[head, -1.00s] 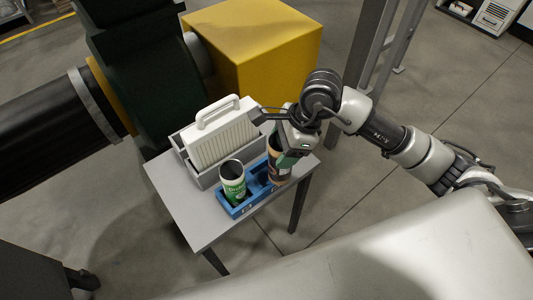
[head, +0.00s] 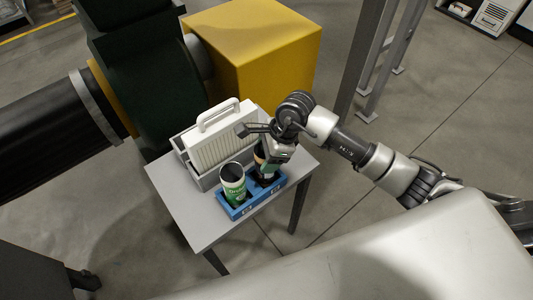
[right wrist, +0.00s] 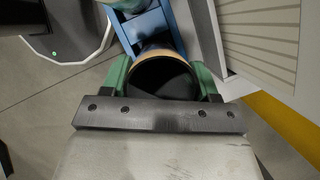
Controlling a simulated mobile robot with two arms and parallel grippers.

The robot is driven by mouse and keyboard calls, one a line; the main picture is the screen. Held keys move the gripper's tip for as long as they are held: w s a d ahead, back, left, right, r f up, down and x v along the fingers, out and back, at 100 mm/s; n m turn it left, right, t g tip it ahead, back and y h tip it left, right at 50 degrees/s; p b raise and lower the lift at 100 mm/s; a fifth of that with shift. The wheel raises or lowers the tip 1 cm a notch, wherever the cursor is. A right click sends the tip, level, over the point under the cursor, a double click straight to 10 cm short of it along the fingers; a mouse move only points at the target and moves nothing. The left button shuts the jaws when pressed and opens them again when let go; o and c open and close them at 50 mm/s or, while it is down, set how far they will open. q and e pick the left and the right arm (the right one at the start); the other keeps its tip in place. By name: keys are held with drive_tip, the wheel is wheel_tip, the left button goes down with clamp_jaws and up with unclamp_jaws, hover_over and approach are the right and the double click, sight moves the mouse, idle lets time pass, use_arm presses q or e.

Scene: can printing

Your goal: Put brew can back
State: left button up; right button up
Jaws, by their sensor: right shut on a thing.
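The brew can, a brown and tan open-topped can (head: 259,158), is at the right-hand slot of the blue holder (head: 236,211). I cannot tell whether its base rests in the slot. My right gripper (head: 272,157) is shut on this can, which hides part of it. In the right wrist view the can's tan rim (right wrist: 165,54) and dark inside show between the two green fingers (right wrist: 160,78). A green and white can (head: 233,184) stands upright in the holder's left slot. My left gripper is not in view.
The holder sits on a small grey table (head: 188,211). Behind it a grey tray (head: 205,180) holds a white ribbed panel with a handle (head: 212,140). A yellow box (head: 255,50) and a dark machine stand behind. The table's front left is clear.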

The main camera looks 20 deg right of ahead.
drive_tip(key=o, duration=0.9)
drive_tip(key=shift+f, duration=0.1)
drive_tip(key=v, duration=1.2)
drive_tip(key=shift+a, duration=0.15)
